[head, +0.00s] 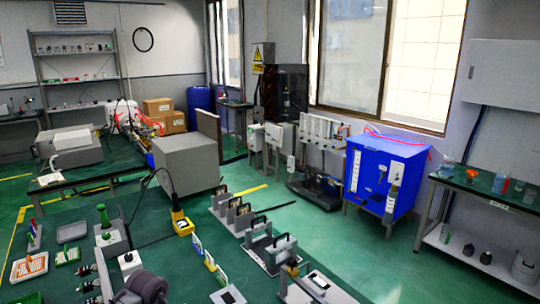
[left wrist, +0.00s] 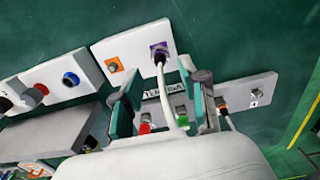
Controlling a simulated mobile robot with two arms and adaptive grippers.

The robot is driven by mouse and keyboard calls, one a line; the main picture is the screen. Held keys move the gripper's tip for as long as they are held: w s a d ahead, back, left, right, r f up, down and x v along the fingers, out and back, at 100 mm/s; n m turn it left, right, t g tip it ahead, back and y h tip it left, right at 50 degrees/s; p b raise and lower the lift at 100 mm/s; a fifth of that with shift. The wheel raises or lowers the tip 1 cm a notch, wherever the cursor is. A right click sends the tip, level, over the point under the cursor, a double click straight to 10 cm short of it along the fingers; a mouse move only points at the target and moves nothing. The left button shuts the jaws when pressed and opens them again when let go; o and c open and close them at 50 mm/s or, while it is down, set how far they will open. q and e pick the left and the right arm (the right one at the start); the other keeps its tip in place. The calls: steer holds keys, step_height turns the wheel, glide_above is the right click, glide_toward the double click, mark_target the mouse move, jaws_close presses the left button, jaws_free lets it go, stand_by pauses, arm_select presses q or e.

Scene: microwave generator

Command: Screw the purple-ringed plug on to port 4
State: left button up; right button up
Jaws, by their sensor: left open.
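In the left wrist view, the purple-ringed plug (left wrist: 160,50) sits at a light grey plate, with a white cable running from it down between my fingers. My left gripper (left wrist: 159,74) is open, its two teal fingers apart on either side of this cable, with the plug just beyond the fingertips. I cannot tell how deep the plug is seated. Port 4 (left wrist: 257,92) is a metal connector on another grey plate to the right, marked 4, with nothing visibly attached. My right gripper is in neither view.
Red (left wrist: 145,127) and green (left wrist: 182,115) connectors lie near my fingers, and an orange one (left wrist: 221,103) is left of port 4. An orange-ringed socket (left wrist: 113,65) is beside the purple one. Plates with blue (left wrist: 70,79) and red knobs stand left. Green floor beyond is clear.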

arm_select(q)
step_height(320, 180, down, 5)
steer(key=b, duration=0.3)
steer(key=shift+r, duration=0.1)
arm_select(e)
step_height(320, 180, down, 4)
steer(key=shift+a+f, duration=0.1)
arm_select(q)
steer(key=shift+b, duration=0.45)
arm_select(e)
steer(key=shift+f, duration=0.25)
arm_select(q)
steer(key=shift+c, duration=0.2)
jaws_close()
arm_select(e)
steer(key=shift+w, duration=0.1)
arm_select(q)
steer(key=shift+r, duration=0.2)
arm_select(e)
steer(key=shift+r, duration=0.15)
arm_select(q)
steer(key=shift+r+p, duration=2)
steer(key=shift+r, duration=0.85)
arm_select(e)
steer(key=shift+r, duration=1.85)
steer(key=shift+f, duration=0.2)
